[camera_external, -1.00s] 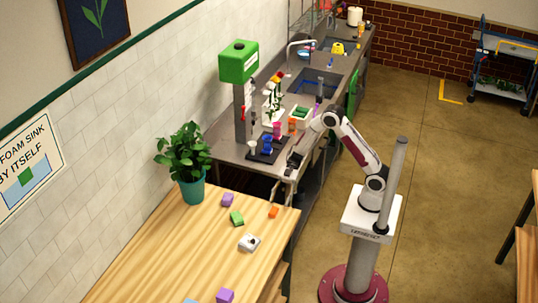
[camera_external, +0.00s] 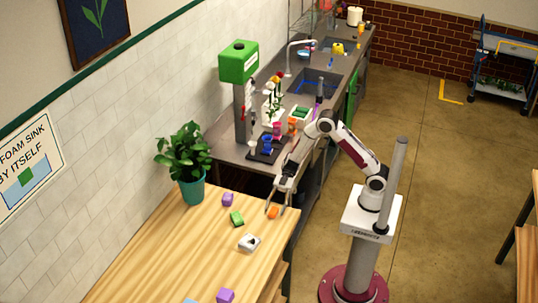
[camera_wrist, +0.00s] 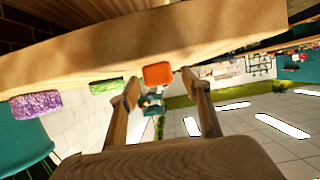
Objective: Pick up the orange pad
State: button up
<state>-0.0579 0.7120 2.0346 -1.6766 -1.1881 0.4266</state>
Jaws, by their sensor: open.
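The orange pad (camera_external: 272,213) is a small block on the wooden table, near its right edge. My gripper (camera_external: 277,203) is at the table's right edge with its fingers close around the pad's sides in the outside view. In the wrist view, the orange pad (camera_wrist: 157,73) shows between and just beyond the two open fingertips (camera_wrist: 160,86). The jaws are open and hold nothing. I cannot tell whether a finger touches the pad.
Another purple block (camera_external: 225,296) lies nearer the front. A potted plant (camera_external: 192,190) stands at the table's back. A steel counter (camera_external: 230,150) lies beyond.

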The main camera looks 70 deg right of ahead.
jog(key=shift+a+f, duration=0.25)
jog(key=shift+a, duration=0.35)
jog(key=c, duration=1.1)
